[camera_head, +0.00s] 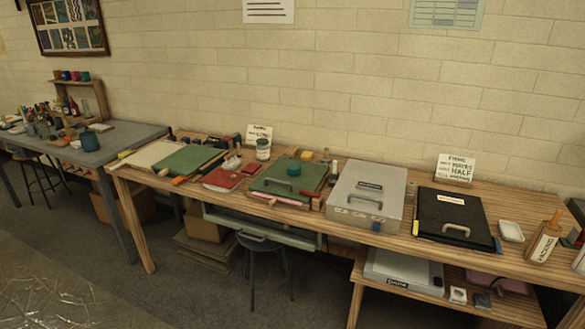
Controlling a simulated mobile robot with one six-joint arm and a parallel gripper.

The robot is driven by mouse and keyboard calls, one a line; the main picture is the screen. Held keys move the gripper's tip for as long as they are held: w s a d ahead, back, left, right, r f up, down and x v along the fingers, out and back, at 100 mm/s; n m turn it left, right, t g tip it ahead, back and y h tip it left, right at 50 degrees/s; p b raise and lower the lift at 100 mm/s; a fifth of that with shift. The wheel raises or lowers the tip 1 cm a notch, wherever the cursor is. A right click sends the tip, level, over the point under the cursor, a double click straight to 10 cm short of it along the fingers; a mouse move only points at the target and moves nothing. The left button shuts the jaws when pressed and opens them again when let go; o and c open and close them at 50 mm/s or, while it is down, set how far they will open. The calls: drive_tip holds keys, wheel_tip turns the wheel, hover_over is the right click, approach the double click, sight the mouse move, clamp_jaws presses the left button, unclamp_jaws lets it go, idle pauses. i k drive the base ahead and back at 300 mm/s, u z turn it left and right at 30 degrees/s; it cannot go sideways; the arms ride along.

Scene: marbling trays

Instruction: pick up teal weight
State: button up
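A small teal block-like object (294,169), which looks like the teal weight, sits on a green lidded tray or board (268,187) near the middle of the wooden bench. My gripper is not in view.
The wooden bench (400,238) is crowded: a grey case (367,190), a black case (450,214), a red book (223,180) and a green book (190,159). A stool (260,243) stands under the bench. The floor in front is clear, with plastic sheeting (60,295) at left.

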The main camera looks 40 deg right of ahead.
sight(294, 169)
drive_tip(key=z, duration=0.3)
drive_tip(key=i, duration=1.45)
drive_tip(key=u, duration=0.4)
